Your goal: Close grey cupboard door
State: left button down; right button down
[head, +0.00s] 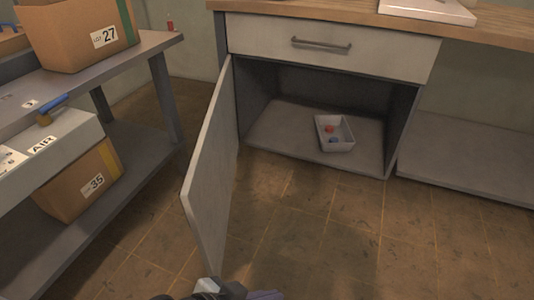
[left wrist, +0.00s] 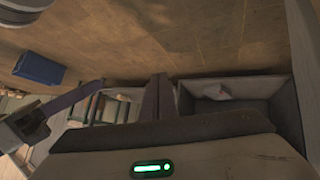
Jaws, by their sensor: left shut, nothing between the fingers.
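The grey cupboard door (head: 212,170) stands wide open in the head view, hinged at the cupboard's left side and swung out towards me. The cupboard (head: 300,118) is open to view below its drawer. My left gripper (head: 262,294) shows only partly at the bottom edge of the head view, by the door's lower near corner. I cannot tell whether it touches the door. In the left wrist view its dark fingers (left wrist: 158,85) are together with nothing between them. My right gripper is not in view.
A shelf unit (head: 150,50) with boxes stands at the left. The tiled floor (head: 320,220) before the cupboard is clear.

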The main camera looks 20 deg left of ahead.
aim_at(205, 196)
jog(key=z, duration=0.25)
jog(key=k, duration=0.95)
jog(key=u, duration=1.9)
jog(key=i, duration=0.5)
jog(key=z, duration=0.05)
